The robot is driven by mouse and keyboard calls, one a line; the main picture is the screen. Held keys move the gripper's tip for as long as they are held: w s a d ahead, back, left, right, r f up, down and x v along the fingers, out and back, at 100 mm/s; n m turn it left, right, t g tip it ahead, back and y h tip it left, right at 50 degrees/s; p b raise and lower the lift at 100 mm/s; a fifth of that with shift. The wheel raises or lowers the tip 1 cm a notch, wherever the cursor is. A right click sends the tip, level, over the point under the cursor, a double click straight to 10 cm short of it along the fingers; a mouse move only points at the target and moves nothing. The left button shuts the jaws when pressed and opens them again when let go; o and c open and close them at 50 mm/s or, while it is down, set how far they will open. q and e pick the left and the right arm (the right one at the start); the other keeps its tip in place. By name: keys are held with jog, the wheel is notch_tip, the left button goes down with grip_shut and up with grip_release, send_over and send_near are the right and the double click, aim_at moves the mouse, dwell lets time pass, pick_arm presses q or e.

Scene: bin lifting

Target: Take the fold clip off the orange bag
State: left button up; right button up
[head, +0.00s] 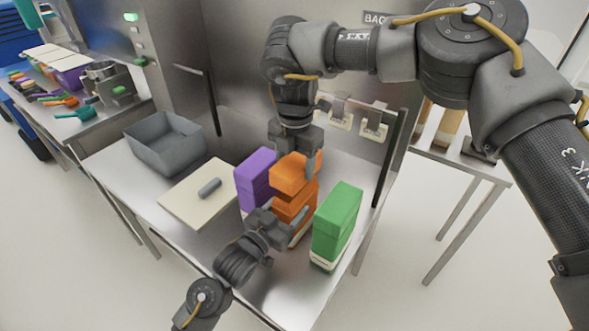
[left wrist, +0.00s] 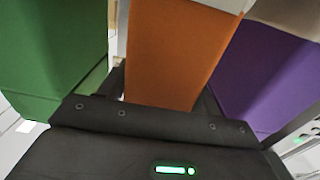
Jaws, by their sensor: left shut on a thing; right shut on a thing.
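The orange bag (head: 291,207) stands upright on the steel table between a purple bag and a green bag, its upper part looking folded over. My left gripper (head: 282,229) is shut on its lower body from the near side. The orange bag (left wrist: 178,55) also fills the middle of the left wrist view, close to the gripper. My right gripper (head: 300,155) comes down from above and is shut at the bag's upper part, with a dark finger in front of the orange. I cannot make out the fold clip; the right gripper may hide it.
The green bag (head: 337,220) stands close on the right and the purple bag (head: 254,178) close on the left. White holders (head: 374,124) hang at the back.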

pick_arm(q)
jog(key=o, duration=1.5)
jog(key=shift+w, duration=0.1)
jog(key=shift+c, duration=0.2)
pick_arm(e)
jog(key=shift+f+b, duration=0.9)
jog(key=shift+f, duration=0.05)
pick_arm(q)
jog(key=v, duration=1.2)
